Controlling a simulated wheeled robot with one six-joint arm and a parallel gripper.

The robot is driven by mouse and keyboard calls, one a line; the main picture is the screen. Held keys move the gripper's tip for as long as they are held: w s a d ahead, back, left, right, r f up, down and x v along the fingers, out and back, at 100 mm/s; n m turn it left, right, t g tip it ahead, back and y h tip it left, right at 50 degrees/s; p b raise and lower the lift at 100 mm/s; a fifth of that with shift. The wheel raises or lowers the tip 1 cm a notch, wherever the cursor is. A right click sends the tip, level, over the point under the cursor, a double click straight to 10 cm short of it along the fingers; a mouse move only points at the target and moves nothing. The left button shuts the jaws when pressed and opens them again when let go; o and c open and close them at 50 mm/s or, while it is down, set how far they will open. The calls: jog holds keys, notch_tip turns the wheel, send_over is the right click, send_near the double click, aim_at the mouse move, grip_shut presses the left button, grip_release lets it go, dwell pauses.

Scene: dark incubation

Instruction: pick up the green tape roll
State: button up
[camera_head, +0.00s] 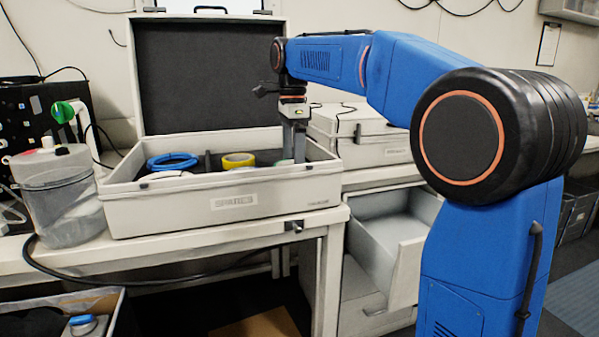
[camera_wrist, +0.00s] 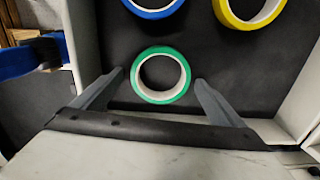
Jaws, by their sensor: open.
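The green tape roll (camera_wrist: 141,91) lies flat on the dark floor of the case, its pale core ring and open hole showing in the wrist view. My gripper (camera_wrist: 159,79) is open, with one fingertip to the left of the roll and one to the right. Neither finger visibly grips it. In the head view my gripper (camera_head: 294,150) points down into the right part of the open case (camera_head: 225,207). A small greenish edge of the roll (camera_head: 285,162) shows beside the fingers; the case wall and my gripper hide most of it.
A blue tape roll (camera_wrist: 153,11) and a yellow tape roll (camera_wrist: 247,22) lie beyond the green one. The case walls rise close around my gripper. The raised lid (camera_head: 205,75) stands behind. A clear container (camera_head: 62,200) stands left of the case, and another closed case (camera_head: 365,135) is at right.

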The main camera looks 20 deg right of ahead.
jog(key=shift+f, duration=0.2)
jog(key=c, duration=1.1)
jog(key=shift+c, duration=0.2)
